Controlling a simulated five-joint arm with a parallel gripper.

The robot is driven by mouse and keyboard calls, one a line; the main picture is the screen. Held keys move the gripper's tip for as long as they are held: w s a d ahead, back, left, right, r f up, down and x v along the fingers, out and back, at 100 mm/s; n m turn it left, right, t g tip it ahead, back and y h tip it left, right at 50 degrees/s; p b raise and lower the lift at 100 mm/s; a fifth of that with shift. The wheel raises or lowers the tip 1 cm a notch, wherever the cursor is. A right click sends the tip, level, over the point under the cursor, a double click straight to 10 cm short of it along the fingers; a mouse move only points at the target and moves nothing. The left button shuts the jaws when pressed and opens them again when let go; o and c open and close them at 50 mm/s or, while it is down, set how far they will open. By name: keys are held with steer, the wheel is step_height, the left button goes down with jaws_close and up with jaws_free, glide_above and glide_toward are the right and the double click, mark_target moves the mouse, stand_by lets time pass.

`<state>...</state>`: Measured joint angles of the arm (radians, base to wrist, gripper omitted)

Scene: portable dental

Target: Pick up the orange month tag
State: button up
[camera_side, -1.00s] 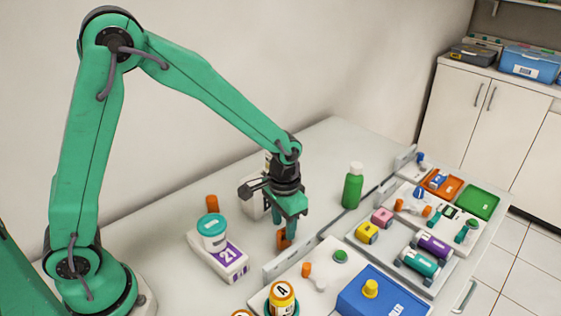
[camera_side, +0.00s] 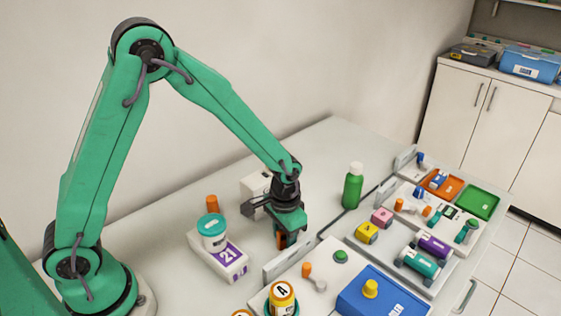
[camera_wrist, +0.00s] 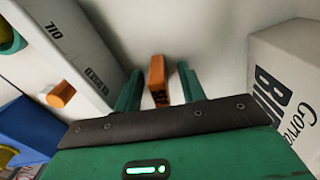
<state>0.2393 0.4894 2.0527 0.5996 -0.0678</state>
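The orange month tag (camera_wrist: 157,80) is a small upright block with dark lettering on its near part. In the wrist view it stands between the two green fingers of my gripper (camera_wrist: 160,86), with a visible gap on each side. The gripper is open around it. In the side view the tag (camera_side: 282,241) shows low between the fingers of my gripper (camera_side: 287,238), close to the white table top. The gripper partly hides it there.
A white box with black print (camera_wrist: 285,75) stands close on the right in the wrist view; a long white panel (camera_wrist: 72,45) runs on the left. A green bottle (camera_side: 352,187) stands behind.

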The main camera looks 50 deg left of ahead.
jaws_close()
steer(key=shift+r, duration=0.1)
steer(key=shift+r, duration=0.85)
step_height(320, 180, up, 2)
steer(key=shift+r, duration=0.2)
steer(key=s+d+r, duration=0.6)
steer(key=s+d, duration=0.2)
steer(key=shift+d+r, duration=0.15)
steer(key=shift+r, duration=0.25)
steer(key=shift+s, duration=0.1)
